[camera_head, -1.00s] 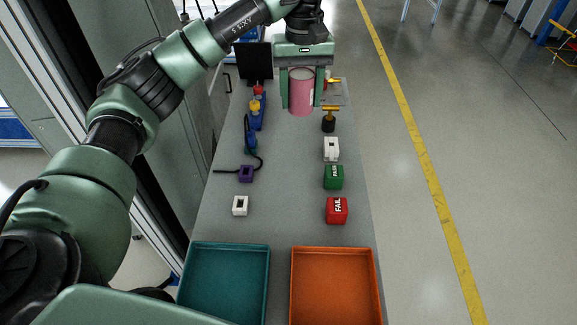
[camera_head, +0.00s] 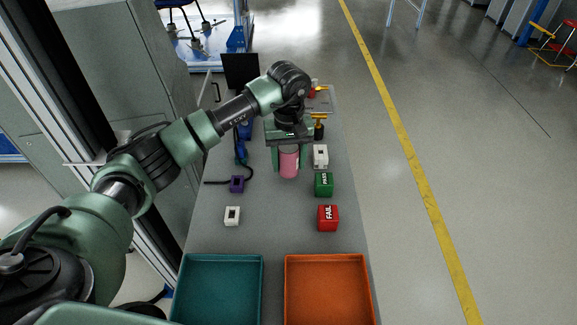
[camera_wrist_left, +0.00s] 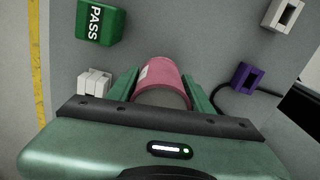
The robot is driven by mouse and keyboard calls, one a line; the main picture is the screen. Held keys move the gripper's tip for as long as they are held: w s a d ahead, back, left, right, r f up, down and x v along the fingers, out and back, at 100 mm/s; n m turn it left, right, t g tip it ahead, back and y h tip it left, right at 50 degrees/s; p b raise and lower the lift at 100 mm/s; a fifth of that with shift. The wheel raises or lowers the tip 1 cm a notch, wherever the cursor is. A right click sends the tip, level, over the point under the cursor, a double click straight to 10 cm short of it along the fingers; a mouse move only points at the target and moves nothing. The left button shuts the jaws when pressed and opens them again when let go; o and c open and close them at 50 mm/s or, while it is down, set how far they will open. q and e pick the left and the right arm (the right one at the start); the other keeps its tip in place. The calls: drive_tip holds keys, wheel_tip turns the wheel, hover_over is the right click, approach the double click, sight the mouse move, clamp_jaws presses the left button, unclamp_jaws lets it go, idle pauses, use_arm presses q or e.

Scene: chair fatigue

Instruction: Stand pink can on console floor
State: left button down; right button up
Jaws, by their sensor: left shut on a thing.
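The pink can (camera_head: 289,163) is upright between the fingers of my left gripper (camera_head: 289,158), over the middle of the grey console top (camera_head: 270,215). My left gripper is shut on it from above. In the left wrist view the pink can (camera_wrist_left: 160,80) shows between the two green fingers (camera_wrist_left: 160,92). I cannot tell whether the can's base touches the console surface. My right gripper is not in view.
A white block (camera_head: 320,156), a green PASS block (camera_head: 323,184) and a red FAIL block (camera_head: 328,217) stand right of the can. A purple block (camera_head: 237,184) and a white block (camera_head: 232,216) lie left. Teal (camera_head: 260,290) and orange (camera_head: 288,300) trays are in front.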

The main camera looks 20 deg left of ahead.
use_arm(q)
drive_tip(key=shift+f, duration=1.25)
drive_tip(key=shift+f, duration=0.15)
drive_tip(key=c, duration=0.6)
unclamp_jaws()
